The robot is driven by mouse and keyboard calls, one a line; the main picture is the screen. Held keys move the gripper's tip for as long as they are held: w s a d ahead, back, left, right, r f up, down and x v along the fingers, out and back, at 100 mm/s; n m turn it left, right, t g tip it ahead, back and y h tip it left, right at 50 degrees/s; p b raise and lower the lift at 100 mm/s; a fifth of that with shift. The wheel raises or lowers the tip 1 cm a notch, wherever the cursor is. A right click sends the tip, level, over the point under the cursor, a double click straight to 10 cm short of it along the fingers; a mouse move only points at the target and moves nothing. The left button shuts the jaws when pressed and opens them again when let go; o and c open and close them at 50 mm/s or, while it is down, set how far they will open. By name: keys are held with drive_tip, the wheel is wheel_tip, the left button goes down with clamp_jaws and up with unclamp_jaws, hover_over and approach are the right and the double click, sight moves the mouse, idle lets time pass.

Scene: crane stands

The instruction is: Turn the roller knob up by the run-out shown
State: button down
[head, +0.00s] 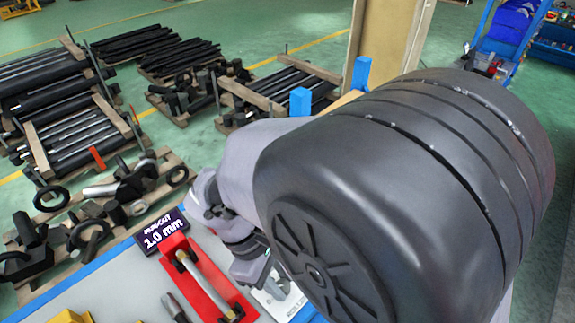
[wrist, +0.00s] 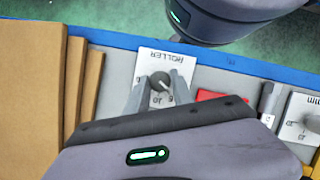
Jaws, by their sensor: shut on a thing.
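The roller knob (wrist: 159,82) is a small dark grey round knob with a pale pointer line. It sits on a white plate (wrist: 152,60) marked ROLLER, upside down in the wrist view, with numerals partly hidden by my fingers. My gripper (wrist: 158,88) is shut on the knob, one pale finger on each side. In the head view my gripper (head: 253,262) is at the bench, and part of the ROLLER plate (head: 284,302) shows beside it; the knob is hidden there. A dark sign (head: 162,232) reads RUN-OUT 1.0 mm.
A red tray (head: 215,292) with a metal shaft lies beside the sign. In the wrist view, brown boards (wrist: 30,75) stand at left, and a dark-handled tool (wrist: 267,98) and a second white plate (wrist: 300,112) lie at right. My arm covers much of the head view.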

drive_tip(key=m+g, duration=0.1)
drive_tip(key=m, duration=0.1)
drive_tip(key=m+y, duration=0.1)
drive_tip(key=m, duration=0.2)
drive_tip(key=shift+w+d+m+g, duration=0.1)
drive_tip(key=shift+w+m+g, duration=0.05)
drive_tip(key=shift+m+g, duration=0.2)
drive_tip(key=m+y, duration=0.1)
drive_tip(key=m, duration=0.1)
drive_tip(key=m+g+y+b, duration=0.1)
drive_tip(key=m, duration=0.2)
drive_tip(key=shift+d+m, duration=0.1)
drive_tip(key=shift+m, duration=0.15)
drive_tip(key=shift+m+b, duration=0.3)
drive_tip(key=c, duration=1.1)
unclamp_jaws()
drive_tip(key=shift+w+r, duration=0.1)
drive_tip(key=p+v, duration=0.2)
drive_tip(key=v, duration=1.5)
drive_tip(key=shift+w+d, duration=0.2)
drive_tip(key=shift+w, duration=0.05)
